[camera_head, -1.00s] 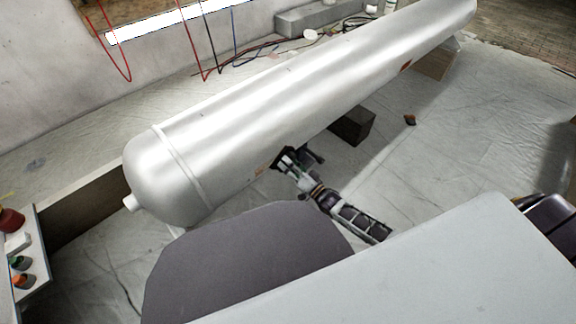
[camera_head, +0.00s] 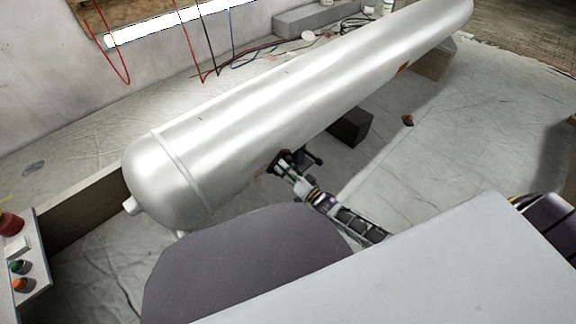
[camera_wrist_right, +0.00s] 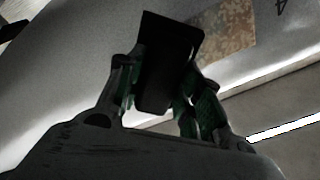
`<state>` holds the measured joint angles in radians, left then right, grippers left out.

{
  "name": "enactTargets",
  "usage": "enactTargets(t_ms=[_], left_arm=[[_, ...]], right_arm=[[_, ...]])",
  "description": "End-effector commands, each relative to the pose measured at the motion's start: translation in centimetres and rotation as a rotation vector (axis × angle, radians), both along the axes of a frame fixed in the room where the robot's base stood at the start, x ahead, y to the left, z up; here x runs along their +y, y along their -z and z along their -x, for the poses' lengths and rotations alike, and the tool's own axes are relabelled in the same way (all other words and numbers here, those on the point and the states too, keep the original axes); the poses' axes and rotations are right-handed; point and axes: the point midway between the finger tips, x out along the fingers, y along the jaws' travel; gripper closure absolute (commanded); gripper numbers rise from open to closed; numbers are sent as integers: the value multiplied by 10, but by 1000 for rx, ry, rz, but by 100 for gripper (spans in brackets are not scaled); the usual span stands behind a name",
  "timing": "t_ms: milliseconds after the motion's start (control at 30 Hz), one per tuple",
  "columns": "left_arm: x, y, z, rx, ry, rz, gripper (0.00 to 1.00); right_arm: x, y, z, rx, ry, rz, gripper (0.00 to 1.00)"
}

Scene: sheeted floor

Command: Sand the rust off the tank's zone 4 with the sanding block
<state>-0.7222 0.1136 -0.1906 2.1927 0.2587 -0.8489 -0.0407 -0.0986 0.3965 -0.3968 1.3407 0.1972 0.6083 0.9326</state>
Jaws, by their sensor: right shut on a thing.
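The long silver-white tank (camera_head: 250,115) lies diagonally across the head view. My right gripper (camera_head: 287,165) is at its lower near side, shut on the dark sanding block (camera_wrist_right: 168,60). In the right wrist view the green-lined fingers (camera_wrist_right: 160,105) pinch the block on both sides. A speckled brown rust patch (camera_wrist_right: 228,28) lies just right of the block, which partly covers it. A black mark like a "4" (camera_wrist_right: 283,6) is on the tank right of the patch. I cannot tell whether the block touches the tank. My left gripper is not in view.
Another orange-brown patch (camera_head: 402,69) is farther along the tank. A small orange-and-dark object (camera_head: 408,120) lies on the sheeted floor. A side table (camera_head: 30,270) with coloured items is at left. The floor right of the tank is mostly clear.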

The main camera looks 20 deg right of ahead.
Motion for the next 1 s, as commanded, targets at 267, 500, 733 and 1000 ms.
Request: enactTargets(t_ms=[267,500,733,1000], left_arm=[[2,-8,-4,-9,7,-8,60],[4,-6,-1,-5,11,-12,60],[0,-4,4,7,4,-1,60],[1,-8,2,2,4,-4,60]], right_arm=[[14,0,7,0,-2,-1,84],[17,1,9,1,-1,1,84],[17,1,9,2,-1,1,84],[27,1,12,3,-1,-1,84]])
